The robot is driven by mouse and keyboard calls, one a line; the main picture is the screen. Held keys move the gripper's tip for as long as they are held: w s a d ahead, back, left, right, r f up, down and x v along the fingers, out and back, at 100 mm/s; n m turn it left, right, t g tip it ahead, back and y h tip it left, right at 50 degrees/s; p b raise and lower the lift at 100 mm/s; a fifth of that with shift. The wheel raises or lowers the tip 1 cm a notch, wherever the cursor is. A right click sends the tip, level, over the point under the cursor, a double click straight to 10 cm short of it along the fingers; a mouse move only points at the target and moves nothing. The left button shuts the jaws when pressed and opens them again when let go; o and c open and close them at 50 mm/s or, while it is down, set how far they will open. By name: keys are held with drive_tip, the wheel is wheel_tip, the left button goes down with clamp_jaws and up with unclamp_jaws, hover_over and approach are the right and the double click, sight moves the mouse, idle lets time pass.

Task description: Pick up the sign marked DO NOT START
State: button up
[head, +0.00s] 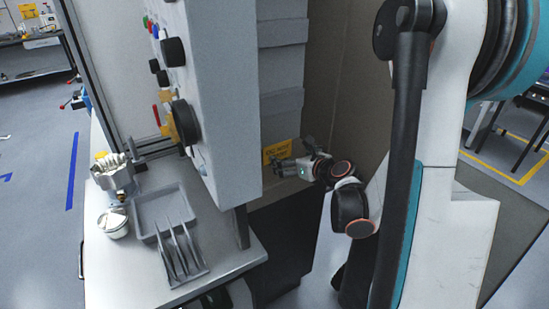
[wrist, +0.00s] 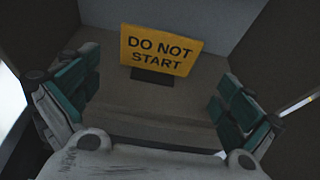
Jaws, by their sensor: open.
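The yellow sign marked DO NOT START (wrist: 160,50) stands upright in the wrist view, slightly tilted in the picture, with a dark block under its lower edge. In the head view the sign (head: 277,151) is small, beside the grey machine's side. My gripper (wrist: 160,105) is open, with its two teal-padded fingers spread to the left and right of the sign and nearer the camera. Nothing is between the fingers. In the head view my gripper (head: 288,166) is just right of and below the sign. Whether any finger touches it cannot be told.
A light grey machine housing (head: 215,100) with knobs stands left of the sign. A brown panel (head: 340,80) rises behind my gripper. On the bench (head: 215,255) are a grey tray (head: 150,207), a dark rack (head: 182,255), a metal holder (head: 117,180) and a round canister (head: 114,224).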

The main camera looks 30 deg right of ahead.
sight(278, 151)
drive_tip(key=b+x, duration=0.2)
drive_tip(key=x, duration=0.6)
drive_tip(key=shift+w+a, duration=0.15)
drive_tip(key=shift+w, duration=0.2)
drive_tip(key=shift+s+r, duration=0.1)
drive_tip(key=shift+r, duration=0.05)
drive_tip(key=c, duration=0.8)
